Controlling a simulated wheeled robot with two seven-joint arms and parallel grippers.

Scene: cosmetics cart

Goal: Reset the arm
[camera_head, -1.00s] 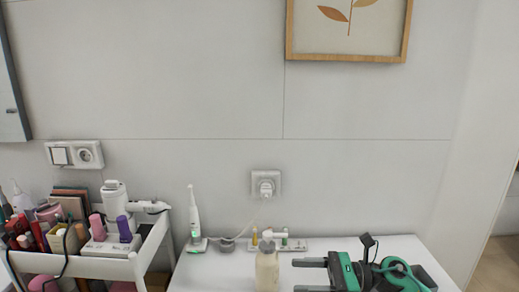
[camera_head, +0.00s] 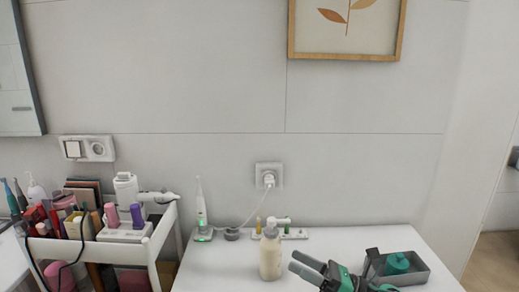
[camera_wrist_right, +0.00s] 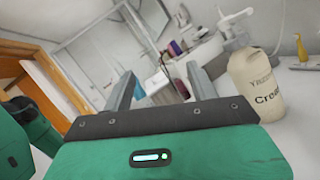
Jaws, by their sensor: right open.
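My right gripper (camera_head: 309,266) shows at the bottom of the head view, low over the white table (camera_head: 215,277), to the right of the cream pump bottle (camera_head: 270,254). Its jaws are apart with nothing between them. In the right wrist view its two grey fingers (camera_wrist_right: 162,90) stand apart and empty, and the cream bottle (camera_wrist_right: 258,85) is just right of them, not held. My left gripper is not in view.
A grey tray (camera_head: 421,275) holding a green item (camera_head: 397,263) stands right of my gripper. An electric toothbrush (camera_head: 200,207) stands near the wall. A cart (camera_head: 150,248) full of cosmetics is at the left. The table's front middle is clear.

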